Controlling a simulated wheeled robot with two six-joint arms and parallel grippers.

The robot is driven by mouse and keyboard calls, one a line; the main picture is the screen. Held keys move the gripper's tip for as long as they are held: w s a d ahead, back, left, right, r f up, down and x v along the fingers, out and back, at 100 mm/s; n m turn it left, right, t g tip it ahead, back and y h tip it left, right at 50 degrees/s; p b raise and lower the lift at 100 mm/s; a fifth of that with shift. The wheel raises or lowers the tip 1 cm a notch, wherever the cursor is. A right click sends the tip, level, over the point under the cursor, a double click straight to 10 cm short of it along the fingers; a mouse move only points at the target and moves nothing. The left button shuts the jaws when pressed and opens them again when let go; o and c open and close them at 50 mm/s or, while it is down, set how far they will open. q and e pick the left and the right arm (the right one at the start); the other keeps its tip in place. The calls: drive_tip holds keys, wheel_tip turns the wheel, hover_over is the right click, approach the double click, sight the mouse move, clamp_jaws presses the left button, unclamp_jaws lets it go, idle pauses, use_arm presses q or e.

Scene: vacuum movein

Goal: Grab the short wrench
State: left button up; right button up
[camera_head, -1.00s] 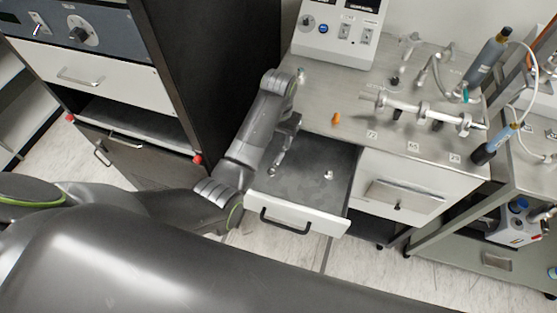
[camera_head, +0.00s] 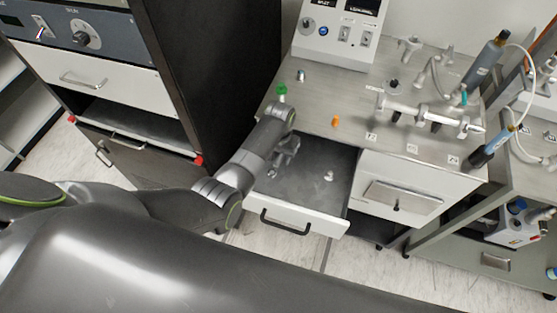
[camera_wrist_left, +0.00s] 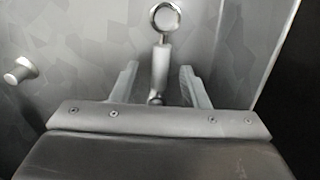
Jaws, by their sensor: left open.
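The short wrench (camera_wrist_left: 161,62) lies in the open drawer (camera_head: 300,226). In the left wrist view, its bright ring end points away from my gripper and its shaft runs back between the fingers. In the head view, only a small shiny part by the gripper (camera_head: 272,172) shows. My left gripper (camera_wrist_left: 158,67) is open, with one finger on each side of the shaft and gaps to both. I cannot tell its exact height above the drawer floor. My right gripper is not in view.
A small metal piece (camera_head: 328,176) stands in the drawer, right of the wrench. An orange piece (camera_head: 336,121) and a green-topped piece (camera_head: 281,90) stand on the bench. The dark cabinet (camera_head: 200,70) is left of my arm. The drawer walls are close.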

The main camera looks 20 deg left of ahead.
use_arm(q)
clamp_jaws()
drive_tip(key=shift+r, duration=0.1)
idle(0.4)
